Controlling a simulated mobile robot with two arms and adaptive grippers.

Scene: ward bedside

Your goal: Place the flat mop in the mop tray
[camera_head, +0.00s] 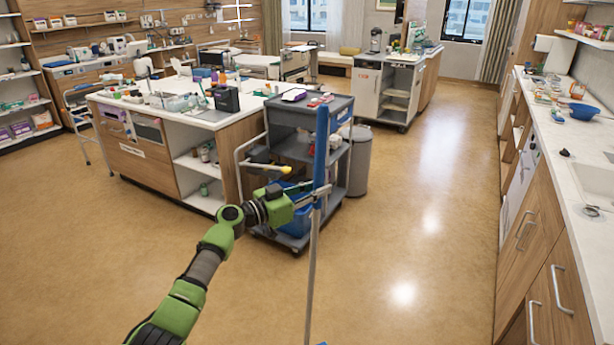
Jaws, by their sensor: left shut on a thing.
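My left gripper (318,193) is at mid-picture, its green arm coming in from the lower left. It is shut on the upright pole of the flat mop. The flat mop (313,265) has a thick blue upper grip and a thin grey pole running down to the bottom edge. Its head is mostly out of view; only a small blue bit shows at the bottom edge. I cannot make out the mop tray for certain. My right gripper is not in view.
A grey cart (350,105) with shelves and a blue bucket (293,222) stands just behind the mop, beside a white-topped island (215,118). A grey bin (357,165) stands behind the cart. A counter (560,145) runs along the right. The floor between is clear.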

